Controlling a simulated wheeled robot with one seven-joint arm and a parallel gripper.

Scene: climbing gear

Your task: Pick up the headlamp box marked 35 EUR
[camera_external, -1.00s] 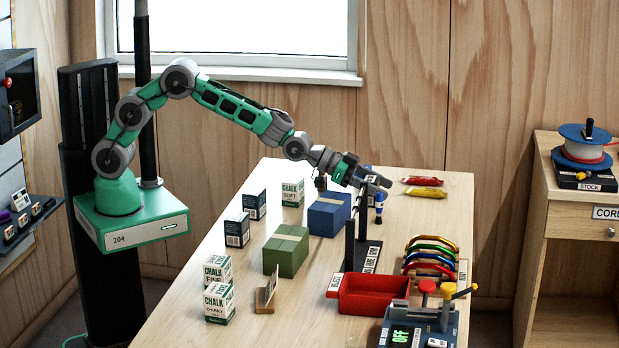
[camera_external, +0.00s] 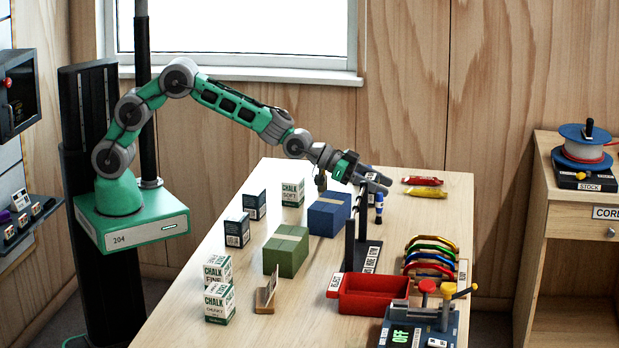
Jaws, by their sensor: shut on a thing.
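Two dark blue boxes with white labels, which look like headlamp boxes, stand upright on the table's left side: one farther back (camera_external: 254,205) and one nearer (camera_external: 237,230). Their prices are too small to read. My gripper (camera_external: 374,183) is at the far side of the table, right of the blue carton, above the black upright stand. It is shut on a small dark thing, mostly hidden by the fingers and the stand, so I cannot tell whether it is a headlamp box or read a price.
A blue carton (camera_external: 327,214) and a green carton (camera_external: 286,252) stand mid-table. The black stand (camera_external: 362,235) rises near the gripper, with a red tray (camera_external: 372,296) in front. Chalk boxes (camera_external: 218,303) stand front left.

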